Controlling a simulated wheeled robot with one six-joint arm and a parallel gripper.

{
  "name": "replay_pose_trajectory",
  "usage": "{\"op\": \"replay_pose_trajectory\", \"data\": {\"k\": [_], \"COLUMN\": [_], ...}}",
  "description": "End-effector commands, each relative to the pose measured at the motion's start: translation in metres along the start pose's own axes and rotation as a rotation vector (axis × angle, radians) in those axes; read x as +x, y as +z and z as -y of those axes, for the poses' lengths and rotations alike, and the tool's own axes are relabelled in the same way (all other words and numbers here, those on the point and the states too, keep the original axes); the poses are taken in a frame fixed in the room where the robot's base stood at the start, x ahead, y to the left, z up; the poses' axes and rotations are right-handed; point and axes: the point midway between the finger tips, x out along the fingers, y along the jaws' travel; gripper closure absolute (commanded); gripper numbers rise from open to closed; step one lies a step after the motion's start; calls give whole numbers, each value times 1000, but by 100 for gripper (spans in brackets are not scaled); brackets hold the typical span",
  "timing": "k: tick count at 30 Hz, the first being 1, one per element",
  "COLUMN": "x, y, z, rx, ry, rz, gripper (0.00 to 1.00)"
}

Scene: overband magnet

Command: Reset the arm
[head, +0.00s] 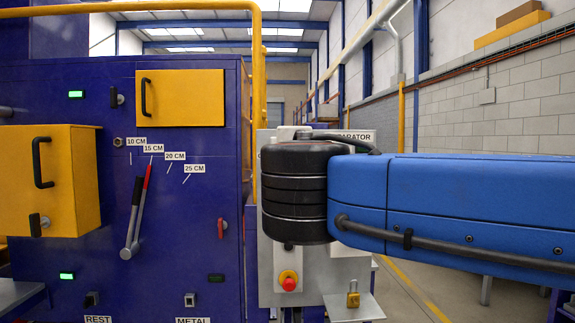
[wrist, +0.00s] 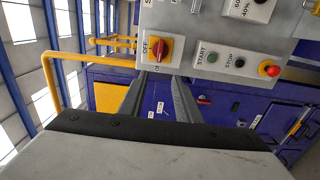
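My blue arm link (head: 470,195) and its black joint (head: 293,195) stretch across the right half of the head view, in front of a grey control box (head: 310,275). The end of the arm does not show there. In the wrist view my gripper (wrist: 158,80) has its two dark fingers apart, with the blue machine visible between them and nothing held. The fingertips point toward the control panel (wrist: 222,32), just below its red rotary switch (wrist: 160,48) on a yellow plate in the picture. I cannot tell whether they touch the panel.
The control box carries a red emergency button (head: 289,282) and brass padlock (head: 353,298).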

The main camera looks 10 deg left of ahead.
Motion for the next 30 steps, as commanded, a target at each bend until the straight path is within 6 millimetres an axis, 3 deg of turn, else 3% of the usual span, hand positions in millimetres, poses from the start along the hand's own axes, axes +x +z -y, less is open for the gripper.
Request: {"op": "replay_pose_trajectory", "data": {"k": [7, 11, 20, 24, 30], "x": [1, 6, 2, -14, -48], "y": [4, 32, 159, 213, 277], "z": [2, 18, 100, 141, 200], "rx": [3, 32, 201, 300, 456], "ry": [-6, -48, -251, -340, -454], "rz": [7, 51, 266, 372, 519], "gripper": [70, 70, 70, 70, 70]}}
